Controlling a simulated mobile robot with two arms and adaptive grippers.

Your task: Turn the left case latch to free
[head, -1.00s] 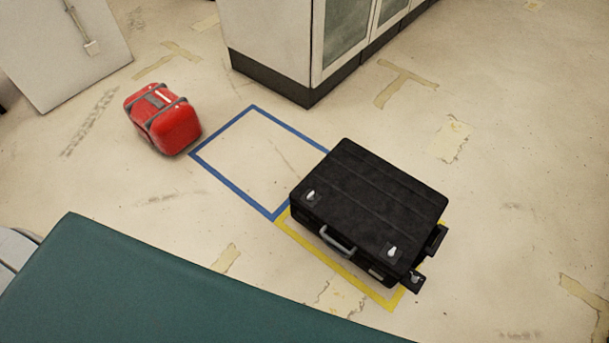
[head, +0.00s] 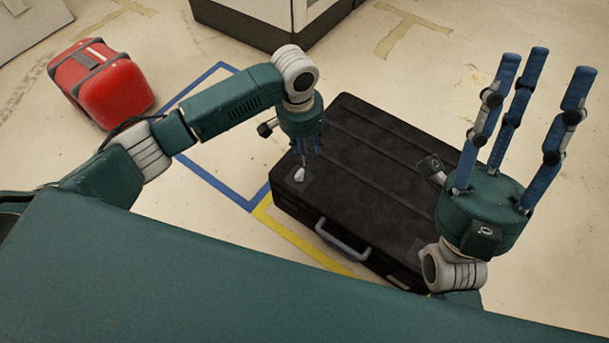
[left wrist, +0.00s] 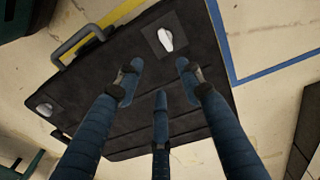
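A black case (head: 370,170) lies flat on the floor with a grey handle on its front side. Its left latch (head: 300,174) is a small pale tab on a dark plate, and it also shows in the left wrist view (left wrist: 166,40). My left gripper (head: 306,152) points down just above this latch. Its three blue fingers (left wrist: 158,75) are spread and empty in the left wrist view, and the latch appears just beyond two fingertips; I cannot tell whether they touch. The other latch (left wrist: 45,108) shows there too. My right gripper (head: 540,75) is open and empty, fingers up.
A red case (head: 103,85) stands on the floor at the left. A blue tape outline (head: 228,190) and yellow tape (head: 300,243) mark the floor beside the black case. A cabinet (head: 265,20) stands at the back. The floor inside the blue outline looks clear.

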